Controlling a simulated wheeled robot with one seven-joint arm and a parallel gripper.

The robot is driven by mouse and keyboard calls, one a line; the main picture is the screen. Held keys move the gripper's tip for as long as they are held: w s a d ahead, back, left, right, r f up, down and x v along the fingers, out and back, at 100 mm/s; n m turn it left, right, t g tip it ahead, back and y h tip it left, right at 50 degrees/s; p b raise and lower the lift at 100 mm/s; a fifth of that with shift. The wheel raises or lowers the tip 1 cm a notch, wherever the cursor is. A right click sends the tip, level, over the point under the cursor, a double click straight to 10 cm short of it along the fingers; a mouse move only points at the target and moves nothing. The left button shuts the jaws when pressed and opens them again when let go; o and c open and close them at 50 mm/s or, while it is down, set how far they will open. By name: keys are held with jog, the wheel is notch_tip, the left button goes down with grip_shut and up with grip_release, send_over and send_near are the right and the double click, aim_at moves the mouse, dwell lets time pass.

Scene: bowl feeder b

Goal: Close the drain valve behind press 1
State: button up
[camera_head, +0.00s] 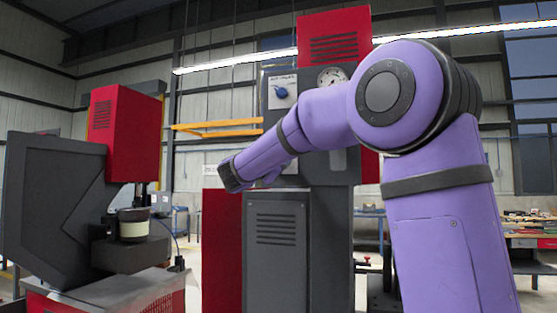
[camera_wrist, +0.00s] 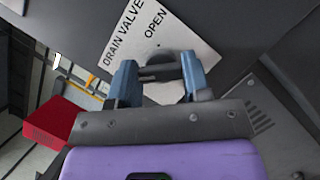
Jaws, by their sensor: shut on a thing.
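The drain valve's white plate (camera_wrist: 178,32), lettered "DRAIN VALVE" and "OPEN", is on a dark panel and appears tilted in the wrist view. The gripper is shut on the valve handle (camera_wrist: 159,71), which spans the gap between the fingers. Much of the handle is hidden, and its exact angle is hard to tell. In the head view my purple arm reaches left across the machine front, and the fingers cannot be made out.
A blue knob (camera_head: 281,92) on a light plate and a round gauge (camera_head: 332,77) are on the machine above my arm. A red and dark grey press (camera_head: 125,130) stands at the left. A bench with tools (camera_head: 535,228) is at the far right.

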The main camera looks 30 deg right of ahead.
jog(key=shift+f, duration=0.1)
jog(key=o, duration=0.9)
jog(key=shift+o, duration=0.2)
jog(key=v, duration=1)
jog(key=shift+a, duration=0.4)
jog(key=shift+s+f, duration=0.1)
jog(key=shift+s, duration=0.05)
